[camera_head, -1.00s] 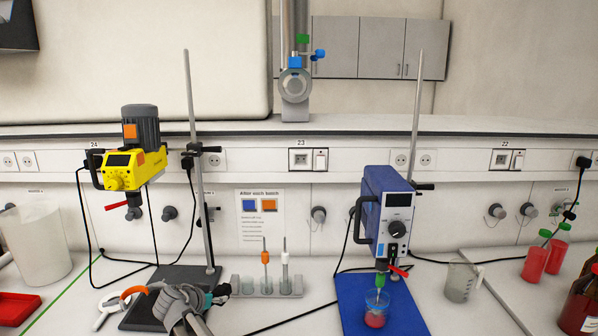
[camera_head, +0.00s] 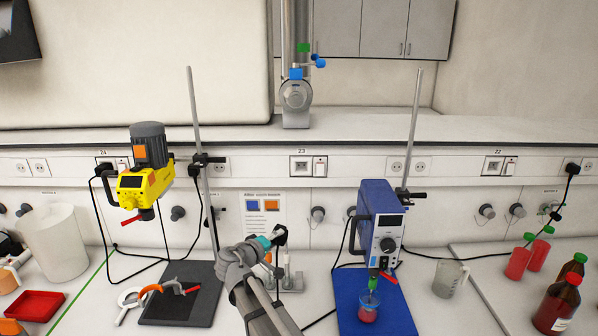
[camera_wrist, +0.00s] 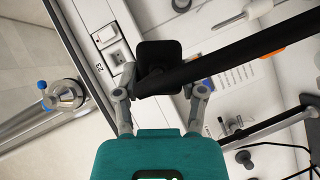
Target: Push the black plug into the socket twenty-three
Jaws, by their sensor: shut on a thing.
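My gripper (camera_head: 272,240) is shut on the black plug (camera_head: 281,236) and holds it in the air in front of the wall. The plug (camera_wrist: 158,60) sits between my two fingertips (camera_wrist: 163,86) in the wrist view, with its thick black cable running off to the right. The panel marked 23 (camera_head: 301,167) is on the wall rail, above and right of my gripper, with a switch beside it. It also shows in the wrist view (camera_wrist: 108,36), apart from the plug. Round sockets (camera_head: 396,166) sit right of this panel, near a stand rod. The plug's prongs are hidden.
A yellow stirrer (camera_head: 140,185) hangs on a stand at left; its black base lies left of my arm. A blue stirrer (camera_head: 381,225) stands at right over a red beaker (camera_head: 368,308). Bottles stand far right.

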